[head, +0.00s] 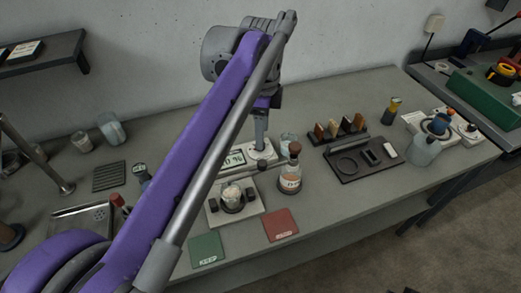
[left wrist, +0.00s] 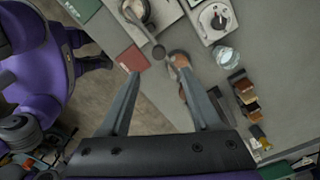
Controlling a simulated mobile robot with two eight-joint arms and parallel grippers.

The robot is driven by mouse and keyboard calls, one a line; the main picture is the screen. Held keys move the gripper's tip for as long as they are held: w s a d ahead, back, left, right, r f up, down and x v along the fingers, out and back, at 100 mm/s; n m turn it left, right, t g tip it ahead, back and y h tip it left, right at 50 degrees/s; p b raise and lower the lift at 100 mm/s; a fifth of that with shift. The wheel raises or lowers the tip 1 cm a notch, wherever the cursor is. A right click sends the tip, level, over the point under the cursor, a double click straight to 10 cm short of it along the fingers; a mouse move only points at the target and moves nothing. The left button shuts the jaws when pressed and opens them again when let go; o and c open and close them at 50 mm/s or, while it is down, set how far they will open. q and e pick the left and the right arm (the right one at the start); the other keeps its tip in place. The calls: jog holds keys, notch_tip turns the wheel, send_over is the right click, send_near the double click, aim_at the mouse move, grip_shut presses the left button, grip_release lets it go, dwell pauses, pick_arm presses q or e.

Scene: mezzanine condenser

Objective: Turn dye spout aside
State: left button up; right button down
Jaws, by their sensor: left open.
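What looks like the dye spout, a short dark arm with a round end (left wrist: 158,52), shows in the left wrist view, reaching out from a round vessel (left wrist: 138,12). In the head view this vessel (head: 233,195) sits on a pale square base on the bench. My left gripper (left wrist: 158,68) is open, its fingertips to either side of the spout's round end; I cannot tell whether they touch it. In the head view the left gripper (head: 261,138) points down behind the vessel, partly hidden by my arm. My right gripper is not in view.
A stoppered flask (head: 290,178) stands close to the right finger. A white unit with a dial (left wrist: 213,18), a clear beaker (left wrist: 227,56) and a dark tray (head: 362,160) are nearby. A red mat (head: 281,225) and green mat (head: 206,249) lie near the front edge.

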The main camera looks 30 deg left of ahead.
aim_at(262, 163)
pick_arm(q)
notch_tip(262, 163, down, 11)
jog(key=shift+s+d+r+b, duration=0.1)
jog(key=shift+r+b, duration=0.1)
jog(key=shift+b, duration=0.1)
grip_shut()
dwell(0.4)
dwell(1.2)
